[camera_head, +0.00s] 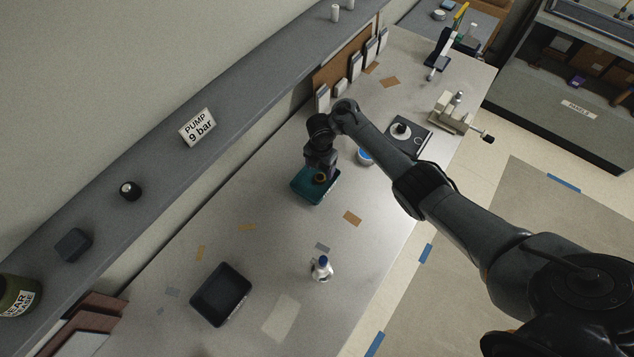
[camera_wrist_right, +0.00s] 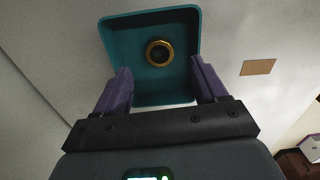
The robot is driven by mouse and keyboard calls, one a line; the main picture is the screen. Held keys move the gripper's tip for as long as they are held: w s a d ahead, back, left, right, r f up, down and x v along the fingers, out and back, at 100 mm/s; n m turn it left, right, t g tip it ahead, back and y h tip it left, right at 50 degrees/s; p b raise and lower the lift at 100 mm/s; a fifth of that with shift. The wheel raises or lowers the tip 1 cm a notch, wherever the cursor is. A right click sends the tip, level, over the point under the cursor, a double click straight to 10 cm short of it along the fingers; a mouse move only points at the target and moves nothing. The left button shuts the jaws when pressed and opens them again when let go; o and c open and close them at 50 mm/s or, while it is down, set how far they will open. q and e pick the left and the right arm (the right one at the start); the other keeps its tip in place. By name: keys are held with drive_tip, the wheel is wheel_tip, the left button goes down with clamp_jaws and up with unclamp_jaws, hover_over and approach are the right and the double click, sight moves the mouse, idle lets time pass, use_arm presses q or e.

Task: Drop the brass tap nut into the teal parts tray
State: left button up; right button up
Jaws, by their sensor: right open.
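The teal parts tray (camera_head: 303,188) sits on the grey bench below my right gripper (camera_head: 322,168). The tray also shows ahead of the fingers in the right wrist view (camera_wrist_right: 122,45). The brass tap nut (camera_wrist_right: 159,41), a gold ring with a dark centre, shows within the tray's outline, clear of both fingers. It also shows in the head view (camera_head: 320,179), just under the gripper. I cannot tell whether it touches the tray floor. My right gripper's purple fingers (camera_wrist_right: 157,68) are spread apart with nothing between them. My left gripper is not in view.
A black tray (camera_head: 221,294) and a small white bottle with a blue cap (camera_head: 321,268) stand nearer on the bench. A blue-topped round container (camera_head: 365,156) is right of the teal tray, partly behind my arm. A vise (camera_head: 458,113) stands at the bench's right edge.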

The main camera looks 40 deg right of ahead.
wheel_tip(320, 180, up, 9)
drive_tip(key=p, duration=0.5)
drive_tip(key=shift+p, duration=0.3)
